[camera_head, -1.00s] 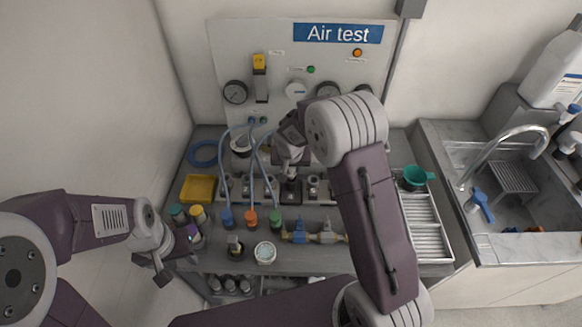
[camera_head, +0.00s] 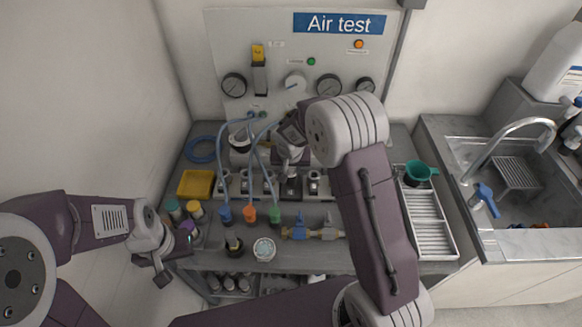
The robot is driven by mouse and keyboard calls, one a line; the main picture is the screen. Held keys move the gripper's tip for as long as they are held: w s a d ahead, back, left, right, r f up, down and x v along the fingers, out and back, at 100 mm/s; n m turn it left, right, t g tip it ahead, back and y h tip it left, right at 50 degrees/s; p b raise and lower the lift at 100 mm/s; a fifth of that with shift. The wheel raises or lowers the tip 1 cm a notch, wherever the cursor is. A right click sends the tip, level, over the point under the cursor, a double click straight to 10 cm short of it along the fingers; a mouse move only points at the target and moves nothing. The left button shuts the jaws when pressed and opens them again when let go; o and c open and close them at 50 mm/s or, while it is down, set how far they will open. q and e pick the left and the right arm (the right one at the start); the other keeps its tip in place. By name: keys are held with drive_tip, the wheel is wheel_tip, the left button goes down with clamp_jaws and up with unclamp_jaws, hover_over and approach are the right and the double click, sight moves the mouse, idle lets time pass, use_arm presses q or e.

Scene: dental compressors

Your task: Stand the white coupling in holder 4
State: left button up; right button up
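A row of small metal holders (camera_head: 314,184) stands along the bench below the Air test panel; no numbers on them are legible. My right gripper (camera_head: 291,170) points down over a holder right of the row's middle. Its arm and wrist cover much of that spot, and its fingers are too small to tell open from shut. I cannot make out the white coupling; it may be hidden by the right gripper. My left gripper (camera_head: 163,268) hangs off the bench's front left corner, beside several capped bottles; its finger gap is unclear.
Blue, orange and green hose ends (camera_head: 250,214) stand in front of the holders. A yellow tray (camera_head: 196,184) is at left. A white-rimmed jar (camera_head: 264,249) and a blue-and-brass valve (camera_head: 300,231) sit at the front. A ribbed tray (camera_head: 430,225), a green cup (camera_head: 418,172) and the sink are right.

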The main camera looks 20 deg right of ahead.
drive_tip(key=o, duration=0.4)
drive_tip(key=shift+o, duration=0.2)
drive_tip(key=shift+r, duration=0.15)
drive_tip(key=v, duration=0.8)
drive_tip(key=shift+s+r, duration=0.2)
drive_tip(key=shift+r, duration=0.15)
